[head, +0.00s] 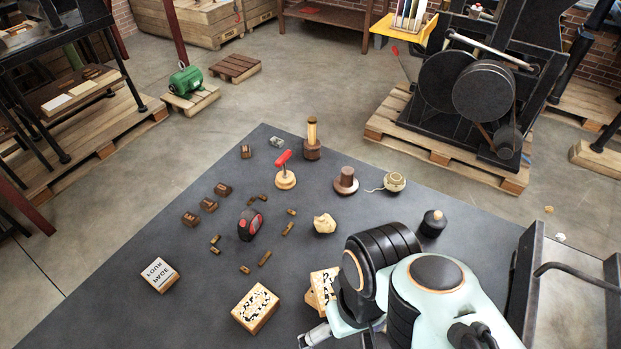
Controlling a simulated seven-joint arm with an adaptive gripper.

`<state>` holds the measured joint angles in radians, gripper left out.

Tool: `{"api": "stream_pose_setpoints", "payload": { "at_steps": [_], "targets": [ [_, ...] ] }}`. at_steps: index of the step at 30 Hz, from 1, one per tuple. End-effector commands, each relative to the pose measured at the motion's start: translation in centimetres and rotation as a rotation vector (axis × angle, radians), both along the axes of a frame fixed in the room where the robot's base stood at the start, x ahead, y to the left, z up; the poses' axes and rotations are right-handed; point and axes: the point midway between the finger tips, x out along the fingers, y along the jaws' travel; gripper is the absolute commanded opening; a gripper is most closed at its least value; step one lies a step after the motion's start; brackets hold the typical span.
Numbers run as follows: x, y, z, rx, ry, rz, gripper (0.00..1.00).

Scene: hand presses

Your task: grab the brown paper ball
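The brown paper ball (324,223) is a crumpled tan lump on the dark grey mat (160,225), just right of the mat's middle in the head view. Nothing touches it. My gripper (314,336) shows only in part at the bottom edge, below the ball and apart from it. My own arm and the picture edge hide most of it, so I cannot see whether its fingers are open or shut.
A red and black tape measure (250,224) and small type pieces lie left of the ball. Wooden blocks (255,308) sit below. A twine ball (395,181), a brown round-handled tool (346,181) and a red-handled tool (285,171) stand behind.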

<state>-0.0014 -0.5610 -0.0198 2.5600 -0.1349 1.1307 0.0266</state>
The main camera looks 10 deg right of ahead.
Motion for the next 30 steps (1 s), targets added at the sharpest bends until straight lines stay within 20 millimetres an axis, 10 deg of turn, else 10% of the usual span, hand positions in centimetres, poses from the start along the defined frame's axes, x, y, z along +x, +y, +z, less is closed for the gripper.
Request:
{"api": "stream_pose_setpoints", "payload": {
  "at_steps": [4,9,14,21,30],
  "targets": [
    [4.5,-0.3,1.8,0.01,-0.198,-0.124,0.9],
    [14.5,-1.7,5.0,0.026,-0.438,-0.322,0.9],
    [22.7,-3.3,4.3,0.018,-0.53,-0.447,0.9],
    [32.4,-5.9,-5.0,-0.047,-0.51,-0.56,0.9],
    [31.2,-6.7,-17.2,-0.118,-0.287,-0.562,0.9]
  ]
}}
